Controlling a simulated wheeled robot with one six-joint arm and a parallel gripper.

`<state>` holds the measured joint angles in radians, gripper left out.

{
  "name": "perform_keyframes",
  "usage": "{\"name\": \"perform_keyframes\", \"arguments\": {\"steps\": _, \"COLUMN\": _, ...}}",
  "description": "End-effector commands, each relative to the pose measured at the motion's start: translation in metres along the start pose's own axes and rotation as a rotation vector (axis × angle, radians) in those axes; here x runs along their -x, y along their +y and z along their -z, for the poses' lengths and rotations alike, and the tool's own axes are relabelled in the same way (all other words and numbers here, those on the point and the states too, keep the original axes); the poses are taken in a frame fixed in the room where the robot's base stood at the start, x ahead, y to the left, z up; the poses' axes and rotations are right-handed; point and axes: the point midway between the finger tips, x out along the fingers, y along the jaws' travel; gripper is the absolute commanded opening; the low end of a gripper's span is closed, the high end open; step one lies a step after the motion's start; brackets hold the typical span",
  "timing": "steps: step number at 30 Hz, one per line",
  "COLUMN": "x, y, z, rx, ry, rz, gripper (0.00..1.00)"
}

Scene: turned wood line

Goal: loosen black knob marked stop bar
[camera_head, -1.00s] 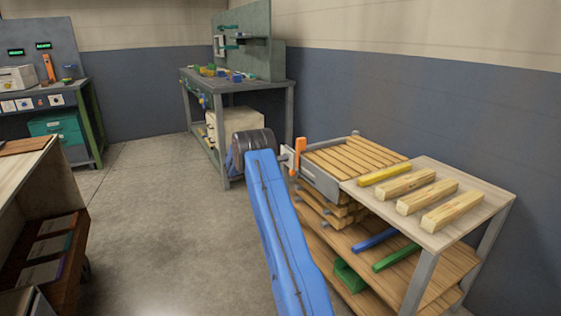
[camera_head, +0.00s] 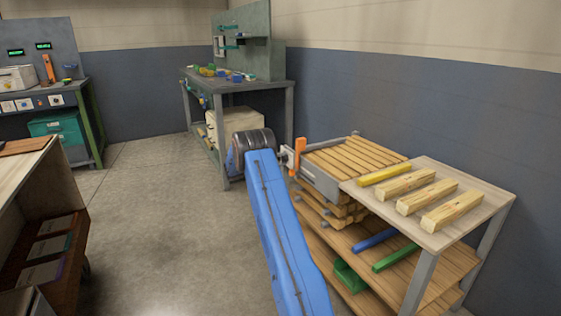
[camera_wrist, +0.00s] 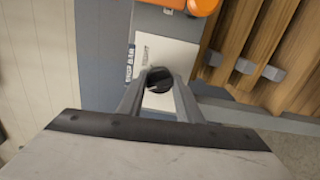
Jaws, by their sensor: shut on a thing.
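The black knob (camera_wrist: 159,79) sits on a pale plate (camera_wrist: 172,53) with dark lettering in the wrist view. My gripper (camera_wrist: 158,84) is shut on the knob, one finger on each side of it. Part of the lettering reads like "stop bar", but it is small and turned. In the head view my gripper (camera_head: 286,156) is at the left end of the slatted rack, beside an orange upright part (camera_head: 299,157). The knob is too small to make out there.
The slatted rack (camera_head: 320,181) joins a table (camera_head: 476,188) carrying a yellow bar (camera_head: 384,174) and several wooden blocks. Blue and green bars lie on the shelf below. A workbench (camera_head: 262,84) stands behind my arm. The floor to the left is open.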

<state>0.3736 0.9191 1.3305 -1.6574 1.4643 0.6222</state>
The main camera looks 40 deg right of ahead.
Motion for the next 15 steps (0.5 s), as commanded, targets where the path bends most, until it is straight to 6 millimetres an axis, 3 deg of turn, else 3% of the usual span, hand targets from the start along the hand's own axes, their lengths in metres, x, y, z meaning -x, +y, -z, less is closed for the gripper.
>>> {"name": "perform_keyframes", "arguments": {"steps": 15, "x": 0.0020, "y": -0.0008, "z": 0.0011, "rx": 0.266, "ry": 0.003, "rz": 0.001, "gripper": 0.10}}
